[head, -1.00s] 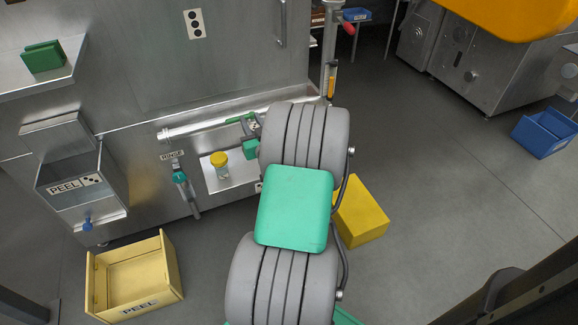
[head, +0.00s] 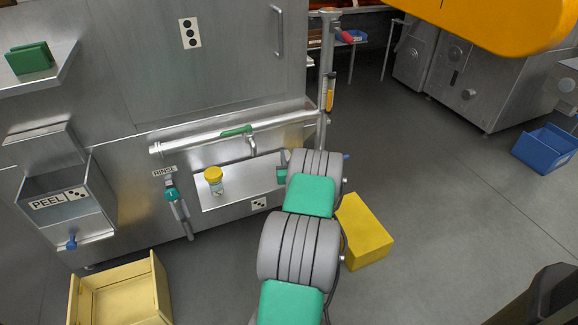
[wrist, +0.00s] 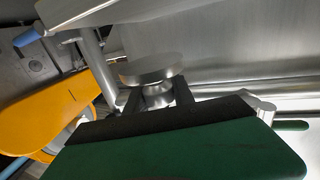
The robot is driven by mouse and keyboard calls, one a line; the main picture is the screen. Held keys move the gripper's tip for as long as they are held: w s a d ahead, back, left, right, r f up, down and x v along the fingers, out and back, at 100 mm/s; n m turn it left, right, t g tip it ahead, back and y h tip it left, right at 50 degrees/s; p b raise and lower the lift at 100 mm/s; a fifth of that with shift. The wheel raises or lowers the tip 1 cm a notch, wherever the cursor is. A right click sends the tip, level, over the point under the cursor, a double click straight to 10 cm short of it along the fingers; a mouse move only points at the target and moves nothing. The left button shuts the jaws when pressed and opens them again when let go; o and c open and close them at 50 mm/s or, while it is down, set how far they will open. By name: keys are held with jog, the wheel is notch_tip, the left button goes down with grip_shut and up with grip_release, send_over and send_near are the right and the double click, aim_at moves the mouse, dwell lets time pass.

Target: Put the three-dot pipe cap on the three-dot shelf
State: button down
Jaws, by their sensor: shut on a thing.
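The pipe cap, a round metal disc with a narrower neck (wrist: 151,69), sits between the two dark fingers of my gripper (wrist: 157,95) in the wrist view. The gripper is shut on its neck; no dot mark shows on the cap. In the head view my gripper (head: 283,164) is mostly hidden by my arm, at the right end of the metal shelf (head: 236,192). The cap cannot be made out there.
A RINSE tap (head: 172,195) hangs left of the shelf. A yellow box (head: 363,232) stands on the floor at right.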

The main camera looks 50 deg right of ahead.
jog(key=shift+w+d+f, duration=0.2)
jog(key=shift+d+f, duration=0.1)
jog(key=shift+f, duration=0.15)
jog(key=shift+w+d+f+b, duration=0.15)
jog(key=shift+f+b, duration=0.55)
jog(key=shift+f, duration=1)
jog(key=shift+f, duration=0.15)
jog(key=c, duration=1.1)
grip_release()
jog(key=shift+r, duration=0.2)
jog(key=shift+s+a, duration=0.2)
jog(key=v, duration=1.1)
jog(key=shift+s+a+r+p, duration=0.1)
jog(key=shift+s+a+p, duration=0.1)
jog(key=shift+p, duration=0.15)
